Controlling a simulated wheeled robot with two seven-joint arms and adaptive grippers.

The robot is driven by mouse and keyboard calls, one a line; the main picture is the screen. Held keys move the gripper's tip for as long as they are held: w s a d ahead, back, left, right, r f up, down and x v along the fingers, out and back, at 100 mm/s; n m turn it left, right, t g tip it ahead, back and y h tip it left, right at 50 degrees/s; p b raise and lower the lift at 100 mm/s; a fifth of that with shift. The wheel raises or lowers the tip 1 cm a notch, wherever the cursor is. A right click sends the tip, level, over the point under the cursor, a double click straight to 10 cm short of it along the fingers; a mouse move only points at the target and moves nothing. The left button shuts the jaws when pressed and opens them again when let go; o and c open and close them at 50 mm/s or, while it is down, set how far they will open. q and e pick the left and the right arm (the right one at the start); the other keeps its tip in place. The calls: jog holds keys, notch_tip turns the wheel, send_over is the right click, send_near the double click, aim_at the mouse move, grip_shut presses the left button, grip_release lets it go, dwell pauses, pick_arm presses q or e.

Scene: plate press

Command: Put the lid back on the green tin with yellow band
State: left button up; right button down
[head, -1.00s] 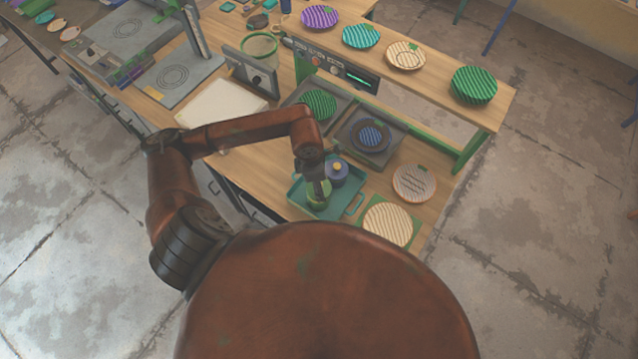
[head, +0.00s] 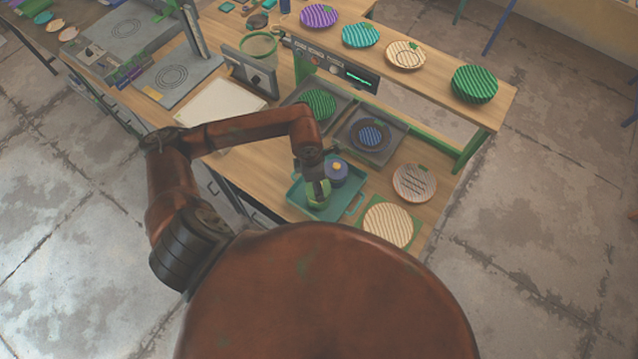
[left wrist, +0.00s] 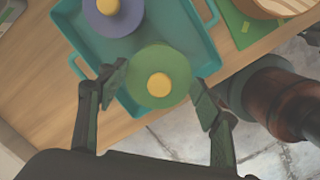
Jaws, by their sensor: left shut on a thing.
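A round green lid with a yellow knob (left wrist: 158,76) lies between the fingers of my left gripper (left wrist: 162,92), which is shut on its sides. In the head view my left gripper (head: 318,186) points down over the teal tray (head: 296,194), and green shows around its fingertips. The green tin and its yellow band cannot be made out under the lid, so I cannot tell whether the lid touches the tin. A blue-purple tin with a yellow knob (head: 336,174) stands on the tray just behind; it also shows in the left wrist view (left wrist: 108,20). My right gripper is out of view.
A cream ribbed plate (head: 388,225) and a grey-pink plate (head: 414,182) lie right of the tray. A pale board (head: 220,104) lies left, with bare wood between.

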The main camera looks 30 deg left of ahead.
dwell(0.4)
pick_arm(q)
jog(key=shift+f+b, duration=0.15)
jog(key=shift+b, duration=0.25)
dwell(0.7)
jog(key=shift+b, duration=0.35)
dwell(0.4)
jog(key=o, duration=1)
jog(key=shift+o, duration=0.3)
jog(key=o, duration=0.4)
jog(key=shift+o, duration=0.2)
